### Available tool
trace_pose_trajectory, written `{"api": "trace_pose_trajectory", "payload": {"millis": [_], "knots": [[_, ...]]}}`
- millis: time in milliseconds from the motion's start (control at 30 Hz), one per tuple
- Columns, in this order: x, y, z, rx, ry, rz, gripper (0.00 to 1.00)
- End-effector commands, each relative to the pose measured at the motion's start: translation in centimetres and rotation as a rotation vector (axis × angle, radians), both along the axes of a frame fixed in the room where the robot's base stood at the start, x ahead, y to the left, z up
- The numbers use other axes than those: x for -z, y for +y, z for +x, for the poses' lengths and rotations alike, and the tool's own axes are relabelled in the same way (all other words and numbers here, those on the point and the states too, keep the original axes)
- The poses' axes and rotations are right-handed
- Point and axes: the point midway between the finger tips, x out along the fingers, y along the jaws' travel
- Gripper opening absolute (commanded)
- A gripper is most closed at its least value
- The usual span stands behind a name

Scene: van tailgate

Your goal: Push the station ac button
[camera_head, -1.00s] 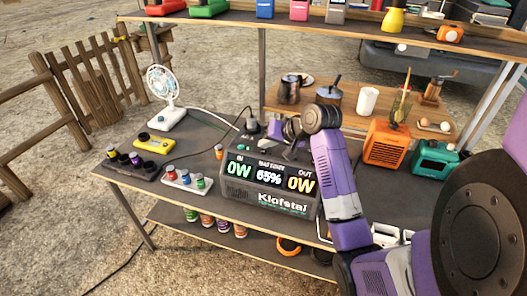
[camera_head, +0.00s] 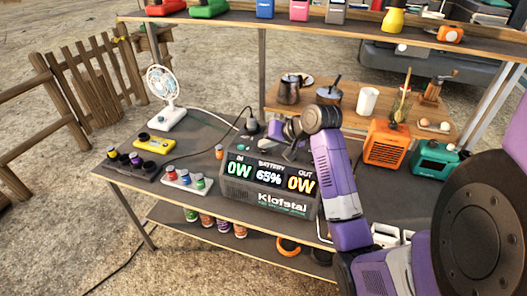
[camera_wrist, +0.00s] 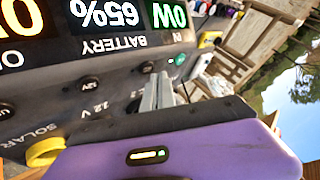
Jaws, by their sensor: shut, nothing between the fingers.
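The power station (camera_head: 270,185), a dark box with a lit display reading 0W, 65% and 0W, stands on the table. In the wrist view its panel (camera_wrist: 60,75) appears upside down, with 12V and SOLAR labels. A small green-lit button (camera_wrist: 180,59) lies near the IN label, and a black round control (camera_wrist: 90,84) sits beside a 12V label. I cannot read an AC label. My gripper (camera_wrist: 163,80) is shut and empty, its grey fingers over the panel, just below the green-lit button in the picture. They hide part of the panel; contact cannot be told.
An orange heater (camera_head: 386,143) and a teal device (camera_head: 434,158) stand at the right. A cable (camera_head: 205,152) runs across the table behind the station.

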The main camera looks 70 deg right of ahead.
Motion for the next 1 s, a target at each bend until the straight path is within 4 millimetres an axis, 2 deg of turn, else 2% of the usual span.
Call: {"api": "trace_pose_trajectory", "payload": {"millis": [1000], "knots": [[0.89, 0.01, 0.00, 0.000, 0.000, 0.000, 0.00]]}}
